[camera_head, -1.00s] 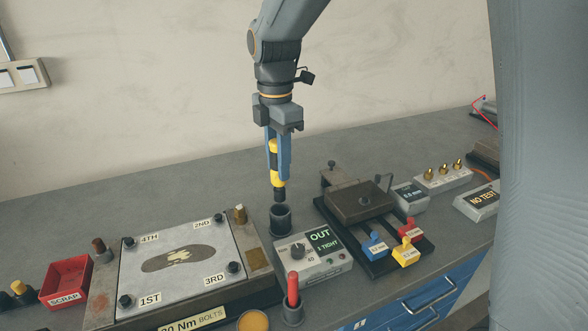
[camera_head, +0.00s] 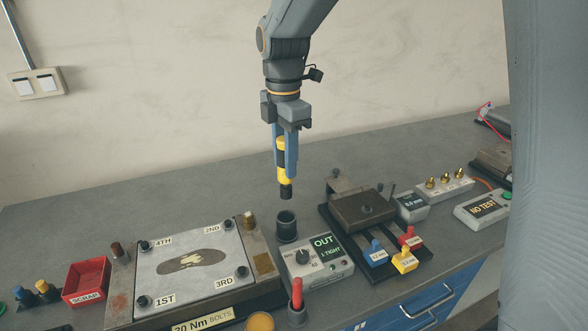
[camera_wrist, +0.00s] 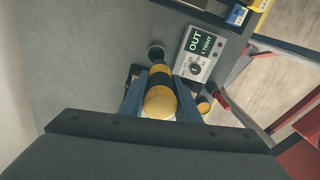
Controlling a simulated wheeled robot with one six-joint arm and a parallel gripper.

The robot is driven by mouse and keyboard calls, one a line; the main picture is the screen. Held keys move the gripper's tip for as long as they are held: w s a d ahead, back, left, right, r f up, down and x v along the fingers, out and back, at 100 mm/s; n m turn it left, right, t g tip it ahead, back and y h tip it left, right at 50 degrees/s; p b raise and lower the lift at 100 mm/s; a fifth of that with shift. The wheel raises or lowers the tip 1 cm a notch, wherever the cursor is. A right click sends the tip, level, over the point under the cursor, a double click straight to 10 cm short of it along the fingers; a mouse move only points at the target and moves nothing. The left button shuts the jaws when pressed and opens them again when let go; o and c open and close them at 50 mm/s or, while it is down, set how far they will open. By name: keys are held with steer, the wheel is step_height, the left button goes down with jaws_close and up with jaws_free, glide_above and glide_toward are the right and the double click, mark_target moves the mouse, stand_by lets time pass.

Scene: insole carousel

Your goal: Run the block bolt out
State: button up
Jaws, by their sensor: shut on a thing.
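My gripper (camera_head: 285,165) is shut on a yellow and black driver tool (camera_head: 283,175), which hangs upright with its black tip down. The driver also shows in the wrist view (camera_wrist: 160,95). Its tip is above the dark round holder (camera_head: 287,222), apart from it. The block (camera_head: 362,207) is a dark brown plate on a black rail base, with a bolt head in the middle of its top. The grey control box (camera_head: 317,262) has a dial and a green screen reading OUT, 1 TIGHT.
The mould plate (camera_head: 165,275) with several corner bolts lies at the left, near a red SCRAP bin (camera_head: 87,283). Blue, yellow and red tabs sit in front of the block. A red-handled tool (camera_head: 297,292) stands in front of the control box. A NO TEST box (camera_head: 483,207) is at the right.

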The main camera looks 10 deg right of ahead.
steer(key=shift+s+r+p, duration=0.25)
steer(key=shift+r+p, duration=0.55)
steer(key=shift+r, duration=0.15)
steer(key=shift+s+r+p, duration=0.25)
steer(key=shift+r+p, duration=0.5)
steer(key=shift+r, duration=0.15)
steer(key=shift+s+r+p, duration=0.25)
steer(key=shift+r+p, duration=0.55)
steer(key=shift+r, duration=0.15)
